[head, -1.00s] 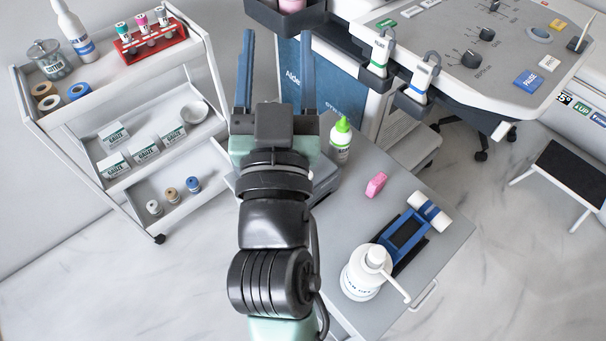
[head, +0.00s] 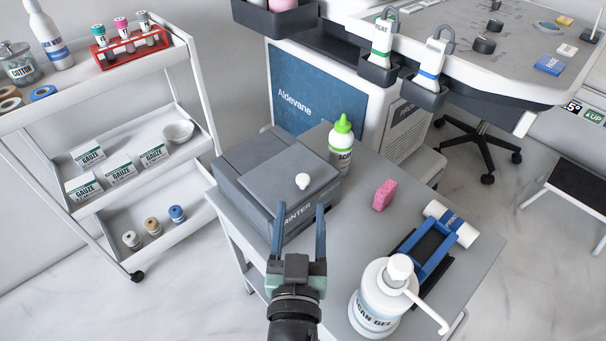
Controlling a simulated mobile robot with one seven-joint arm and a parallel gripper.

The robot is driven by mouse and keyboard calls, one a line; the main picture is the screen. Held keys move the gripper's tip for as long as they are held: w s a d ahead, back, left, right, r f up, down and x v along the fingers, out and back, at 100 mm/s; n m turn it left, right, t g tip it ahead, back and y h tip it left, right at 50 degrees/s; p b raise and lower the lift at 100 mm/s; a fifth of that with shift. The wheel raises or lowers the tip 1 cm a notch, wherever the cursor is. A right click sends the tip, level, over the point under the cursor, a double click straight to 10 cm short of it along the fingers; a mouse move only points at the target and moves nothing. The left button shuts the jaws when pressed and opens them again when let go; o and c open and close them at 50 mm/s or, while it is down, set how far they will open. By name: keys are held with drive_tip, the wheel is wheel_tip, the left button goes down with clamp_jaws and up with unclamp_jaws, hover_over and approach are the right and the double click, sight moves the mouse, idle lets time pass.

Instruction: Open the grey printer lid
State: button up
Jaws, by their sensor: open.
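The grey printer (head: 240,203) stands on the left part of a grey cart top. Its lid (head: 278,170) looks shut and lies flat on top. A white round knob (head: 302,181) sits on the lid near its front right. My gripper (head: 299,212) is open and empty, its two blue fingers pointing at the printer's front. The fingers overlap the printer's front face in the picture, below the knob. I cannot tell whether they touch it.
On the cart (head: 350,252) stand a green-capped bottle (head: 341,146), a pink block (head: 384,195), a blue holder with a white roll (head: 431,245) and a scan gel pump bottle (head: 379,298). A white shelf trolley (head: 122,206) stands left. The ultrasound console (head: 318,92) is behind.

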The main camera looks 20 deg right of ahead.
sight(303, 183)
drive_tip(key=x, duration=0.8)
drive_tip(key=shift+w+d, duration=0.15)
drive_tip(key=shift+w, duration=0.15)
clamp_jaws()
drive_tip(key=shift+f, duration=0.1)
idle(1.0)
